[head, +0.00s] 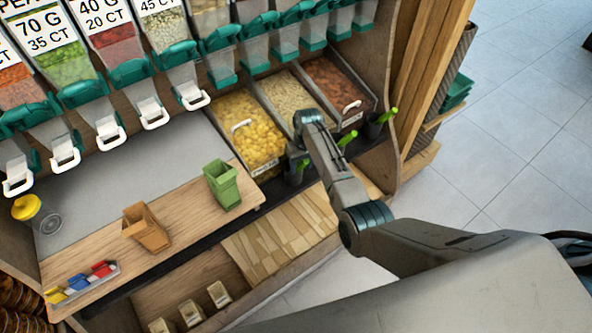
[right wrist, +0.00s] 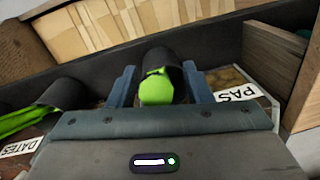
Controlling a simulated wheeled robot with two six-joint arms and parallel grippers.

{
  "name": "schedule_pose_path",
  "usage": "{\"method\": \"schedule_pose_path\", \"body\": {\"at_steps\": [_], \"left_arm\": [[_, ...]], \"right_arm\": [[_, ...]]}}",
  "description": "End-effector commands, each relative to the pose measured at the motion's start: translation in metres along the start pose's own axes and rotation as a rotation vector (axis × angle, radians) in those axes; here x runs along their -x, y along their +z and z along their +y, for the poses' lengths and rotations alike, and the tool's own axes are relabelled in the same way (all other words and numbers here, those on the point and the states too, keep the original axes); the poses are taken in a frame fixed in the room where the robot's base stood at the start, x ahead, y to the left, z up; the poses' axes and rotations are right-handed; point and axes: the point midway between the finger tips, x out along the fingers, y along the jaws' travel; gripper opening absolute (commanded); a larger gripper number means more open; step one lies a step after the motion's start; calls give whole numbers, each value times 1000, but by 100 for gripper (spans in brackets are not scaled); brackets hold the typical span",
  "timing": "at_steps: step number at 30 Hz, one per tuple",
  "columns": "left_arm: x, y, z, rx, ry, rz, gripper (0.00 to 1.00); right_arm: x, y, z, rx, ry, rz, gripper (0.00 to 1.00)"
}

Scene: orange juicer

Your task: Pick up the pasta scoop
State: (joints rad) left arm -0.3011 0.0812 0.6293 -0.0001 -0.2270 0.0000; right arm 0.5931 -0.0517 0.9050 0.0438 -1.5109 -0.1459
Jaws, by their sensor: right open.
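The pasta scoop shows in the right wrist view as a rounded green handle end (right wrist: 157,90) in a black holder (right wrist: 160,58), beside a label reading "PAS". My right gripper (right wrist: 160,85) is open, with one finger on each side of the handle and holder; I cannot tell whether they touch. In the head view my right gripper (head: 297,165) is at the front right corner of the yellow pasta bin (head: 245,125), and a bit of the green handle (head: 303,165) shows beside it. The scoop's lower part is hidden in the holder. My left gripper is not in view.
Other green-handled scoops stand in black holders to the right (head: 347,139), (head: 388,116). One also shows near the "DATES" label (right wrist: 35,115). A green container (head: 222,186) and a brown one (head: 146,228) stand on the wooden counter. Dispensers line the back.

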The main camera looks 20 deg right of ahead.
Motion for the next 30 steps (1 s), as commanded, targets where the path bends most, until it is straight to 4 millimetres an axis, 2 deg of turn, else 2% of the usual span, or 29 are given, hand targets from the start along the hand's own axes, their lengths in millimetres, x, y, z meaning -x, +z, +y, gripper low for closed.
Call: {"method": "schedule_pose_path", "body": {"at_steps": [2,6,9,22,30], "left_arm": [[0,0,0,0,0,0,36],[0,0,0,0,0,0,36],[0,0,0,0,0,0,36],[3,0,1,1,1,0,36],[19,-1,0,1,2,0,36]], "right_arm": [[0,0,0,0,0,0,44],[0,0,0,0,0,0,16],[0,0,0,0,0,0,0],[4,0,0,0,0,0,0],[22,-2,0,-1,0,1,0]]}}
